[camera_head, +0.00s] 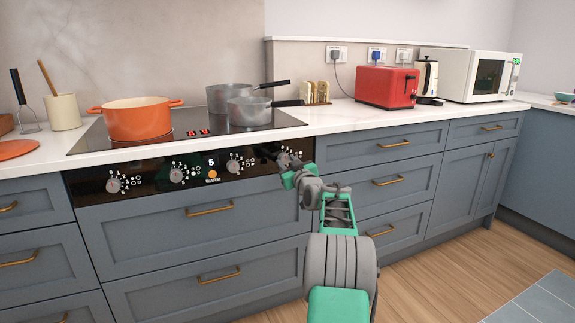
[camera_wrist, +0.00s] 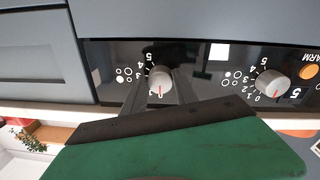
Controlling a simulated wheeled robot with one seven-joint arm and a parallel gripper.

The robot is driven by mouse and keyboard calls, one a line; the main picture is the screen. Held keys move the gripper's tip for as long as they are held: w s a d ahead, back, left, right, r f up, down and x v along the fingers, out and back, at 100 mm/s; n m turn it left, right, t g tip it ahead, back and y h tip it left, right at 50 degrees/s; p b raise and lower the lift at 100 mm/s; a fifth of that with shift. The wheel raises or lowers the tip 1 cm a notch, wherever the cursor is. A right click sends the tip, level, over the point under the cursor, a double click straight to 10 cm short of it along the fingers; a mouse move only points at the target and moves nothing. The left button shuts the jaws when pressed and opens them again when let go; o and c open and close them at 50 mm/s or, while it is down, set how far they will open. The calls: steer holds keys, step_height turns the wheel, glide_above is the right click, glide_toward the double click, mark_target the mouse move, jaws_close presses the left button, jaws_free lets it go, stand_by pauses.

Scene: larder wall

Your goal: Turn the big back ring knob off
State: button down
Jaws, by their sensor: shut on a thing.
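The black control panel (camera_head: 140,177) under the hob carries a row of round grey knobs with white numbers. My gripper (camera_head: 287,172) is at the rightmost knob (camera_head: 283,159). In the wrist view my gripper (camera_wrist: 160,86) has a dark finger on each side of this knob (camera_wrist: 160,77) and is shut on it. Its red mark points toward the 0 and 1 figures, partly hidden by the gripper. Ring symbols (camera_wrist: 124,74) are printed beside it, too small to read surely. The neighbouring knob (camera_head: 233,166) also shows in the wrist view (camera_wrist: 271,83) with a red mark.
An orange pot (camera_head: 138,120) and two grey saucepans (camera_head: 249,111) stand on the hob (camera_head: 92,140). Brass drawer handles (camera_head: 211,209) stick out below the panel. A red toaster (camera_head: 386,87) and a white microwave (camera_head: 482,76) stand on the right counter.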

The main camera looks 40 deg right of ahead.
steer(key=c, duration=1)
jaws_free()
steer(key=shift+o, duration=0.2)
steer(key=p+v, duration=0.1)
steer(key=v, duration=0.6)
steer(key=shift+s+a, duration=0.15)
steer(key=shift+s, duration=0.25)
